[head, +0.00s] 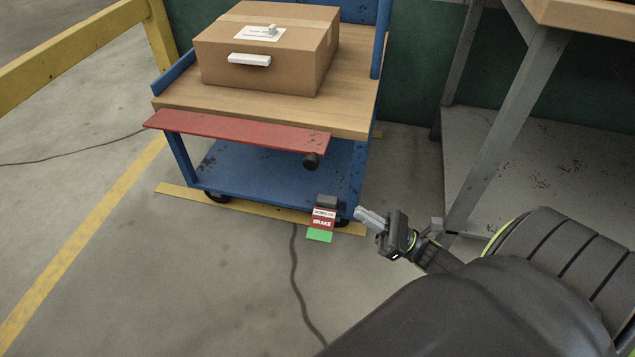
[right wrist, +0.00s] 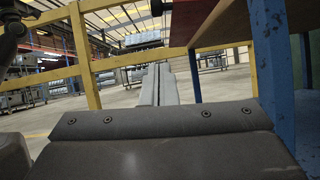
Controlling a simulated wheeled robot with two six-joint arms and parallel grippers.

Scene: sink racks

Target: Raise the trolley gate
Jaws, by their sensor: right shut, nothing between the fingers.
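The blue trolley (head: 270,175) stands ahead of me with a wooden deck. Its gate, a long red board (head: 235,132), lies low along the deck's near edge, below the deck top. A black round knob (head: 311,160) sits under the gate's right end. The red underside of the gate (right wrist: 218,22) also shows at the upper right of the right wrist view. My right gripper (head: 368,217) is shut and empty, low and to the right of the trolley, apart from the gate. Its closed fingers point forward in the right wrist view (right wrist: 158,85). My left gripper is not in view.
A cardboard box (head: 265,55) with a label and a white handle sits on the deck. A red brake pedal (head: 323,218) with a green tag is at the trolley's foot. A bench leg (head: 505,130) stands right, a yellow rail (head: 75,55) left. The front floor has a cable (head: 294,270).

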